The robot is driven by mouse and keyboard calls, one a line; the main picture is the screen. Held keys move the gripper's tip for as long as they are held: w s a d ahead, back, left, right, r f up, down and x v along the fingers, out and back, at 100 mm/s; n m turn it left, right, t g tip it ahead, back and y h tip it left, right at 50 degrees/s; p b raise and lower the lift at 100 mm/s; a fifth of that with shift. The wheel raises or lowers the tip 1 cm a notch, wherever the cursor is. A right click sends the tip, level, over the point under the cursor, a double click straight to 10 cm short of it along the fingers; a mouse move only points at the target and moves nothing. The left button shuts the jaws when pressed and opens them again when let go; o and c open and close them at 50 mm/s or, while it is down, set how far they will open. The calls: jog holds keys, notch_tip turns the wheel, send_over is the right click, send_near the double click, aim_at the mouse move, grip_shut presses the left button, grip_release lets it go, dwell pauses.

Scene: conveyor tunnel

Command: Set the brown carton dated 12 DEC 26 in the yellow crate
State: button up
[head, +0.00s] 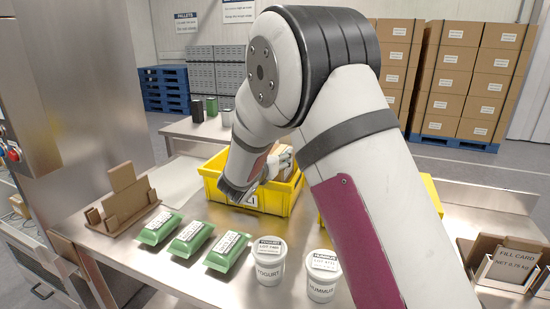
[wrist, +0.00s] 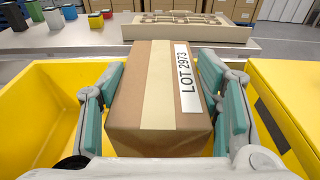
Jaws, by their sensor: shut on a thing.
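My gripper (wrist: 162,80) is shut on a brown carton (wrist: 140,105), with one finger pad on each side of it. The carton has a pale tape strip and a white label reading LOT 2973; no date shows on the faces in view. The yellow crate (wrist: 35,100) lies around and below the carton in the wrist view. In the head view, my gripper (head: 280,160) is over the yellow crate (head: 275,203), partly hidden by my arm. I cannot tell whether the carton touches the crate floor.
A second yellow container (wrist: 290,85) stands close on the right. Green packs (head: 190,235), a yogurt tub (head: 268,265) and a hummus tub (head: 321,280) line the near table edge. A cardboard holder (head: 125,200) stands left, a card box (head: 510,268) right. A cardboard tray (wrist: 190,32) lies beyond.

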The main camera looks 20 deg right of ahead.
jog(key=shift+f, duration=0.1)
jog(key=shift+f+b, duration=0.45)
jog(key=shift+f, duration=0.1)
jog(key=o, duration=1.7)
